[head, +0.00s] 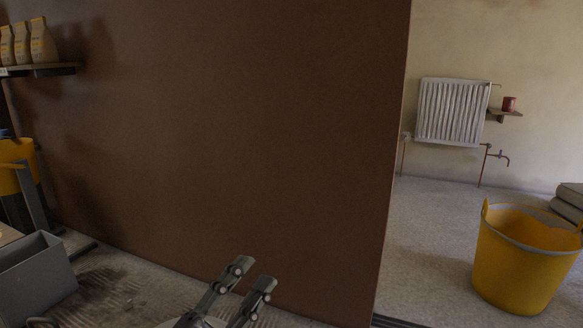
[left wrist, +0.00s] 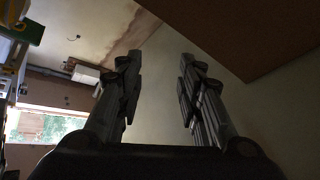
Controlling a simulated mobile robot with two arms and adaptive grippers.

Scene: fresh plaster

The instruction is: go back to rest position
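My left gripper (head: 252,274) shows at the bottom middle of the head view, in front of the brown wall panel. Its two fingers point up and stand apart with nothing between them. In the left wrist view the same gripper (left wrist: 158,82) is open and empty, with the ceiling and a pale wall beyond its fingers. My right gripper is in neither view.
The brown panel (head: 220,130) fills the middle. A yellow bucket (head: 520,262) stands on the floor at right, below a white radiator (head: 452,111). A grey box (head: 36,280) is at lower left, and a shelf (head: 50,70) holds bags above it.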

